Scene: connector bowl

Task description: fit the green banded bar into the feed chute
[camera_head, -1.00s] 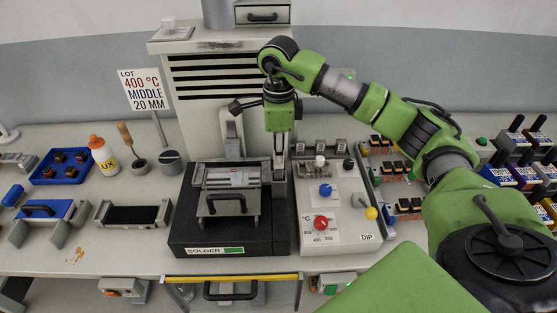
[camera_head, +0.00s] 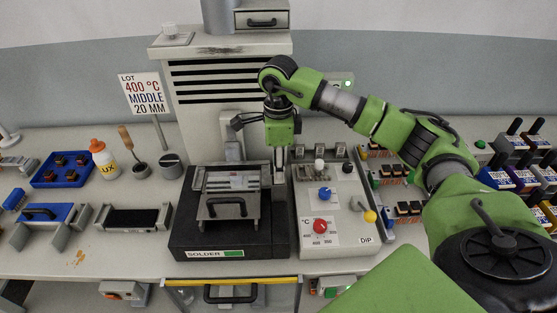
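My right gripper (camera_head: 279,169) points straight down behind the right side of the black solder base (camera_head: 187,236). Its fingers are seen edge-on, close to the machine, so their opening cannot be made out. I cannot pick out the green banded bar; if it is between the fingers, it is hidden. I cannot identify the feed chute with certainty. A narrow upright grey part (camera_head: 232,150) stands left of the gripper, against the louvred housing. A green patch (camera_head: 234,253) beside the word SOLDER marks the base's front. My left gripper is not in view.
Right of the base stands a control panel (camera_head: 355,232) with red, blue and yellow knobs. A metal fixture with a black handle (camera_head: 227,206) sits on the base. A flux bottle (camera_head: 103,160) and blue tray (camera_head: 48,180) stand left; labelled dark-handled blocks (camera_head: 501,178) crowd the right.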

